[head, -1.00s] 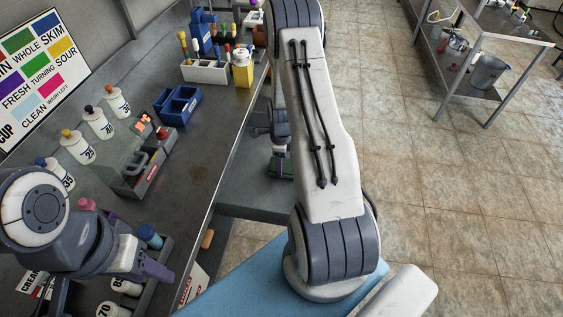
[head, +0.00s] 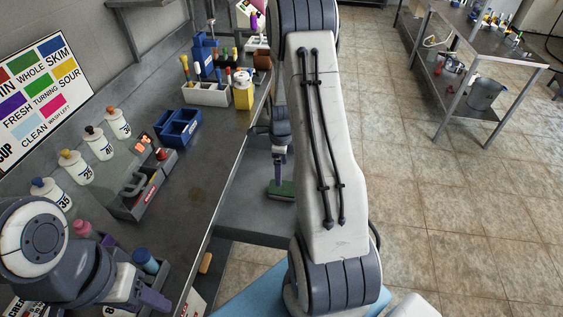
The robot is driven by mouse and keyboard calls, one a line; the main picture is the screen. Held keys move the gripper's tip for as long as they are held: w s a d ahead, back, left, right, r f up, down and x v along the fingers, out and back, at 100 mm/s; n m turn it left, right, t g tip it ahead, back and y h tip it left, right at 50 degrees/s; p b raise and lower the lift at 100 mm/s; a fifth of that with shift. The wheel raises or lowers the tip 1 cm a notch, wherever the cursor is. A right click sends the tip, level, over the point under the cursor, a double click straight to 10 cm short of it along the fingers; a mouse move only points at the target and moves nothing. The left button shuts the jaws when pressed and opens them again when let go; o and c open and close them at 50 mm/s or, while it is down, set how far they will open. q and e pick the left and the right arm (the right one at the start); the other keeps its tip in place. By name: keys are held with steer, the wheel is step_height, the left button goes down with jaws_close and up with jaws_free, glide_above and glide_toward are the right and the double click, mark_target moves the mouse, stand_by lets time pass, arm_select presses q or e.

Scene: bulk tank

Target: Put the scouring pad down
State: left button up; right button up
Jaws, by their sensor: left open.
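The green scouring pad (head: 287,190) is small in the middle of the head view, low over or on a grey surface beside the bench. My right gripper (head: 279,183) reaches down to it, its purple finger meeting the pad's top. My own white forearm hides part of this, and I cannot tell if the fingers grip the pad or if it rests on the surface. My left gripper (head: 153,300) is open at the lower left, above the rack of bottles at the bench's front edge.
A second table (head: 480,60) stands at the upper right. The tiled floor between is clear.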

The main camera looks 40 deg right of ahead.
steer(key=s+a+r+n, duration=0.1)
steer(key=a+r+n, duration=0.65)
steer(key=a, duration=0.35)
steer(key=s+a+r+n, duration=0.2)
steer(key=a+r+n, duration=0.4)
steer(key=a+n, duration=0.3)
steer(key=s+a+r+n, duration=0.2)
steer(key=s+a+n, duration=0.5)
steer(key=s+n, duration=0.2)
steer(key=s+a+r+n+y, duration=0.1)
steer(key=s+a+r+n, duration=0.2)
steer(key=s+a+n, duration=0.3)
steer(key=s+n, duration=0.3)
steer(key=n, duration=0.1)
steer(key=shift+s+a+r, duration=0.25)
steer(key=shift+s+a, duration=0.05)
steer(key=shift+a, duration=0.05)
steer(key=shift+c, duration=0.3)
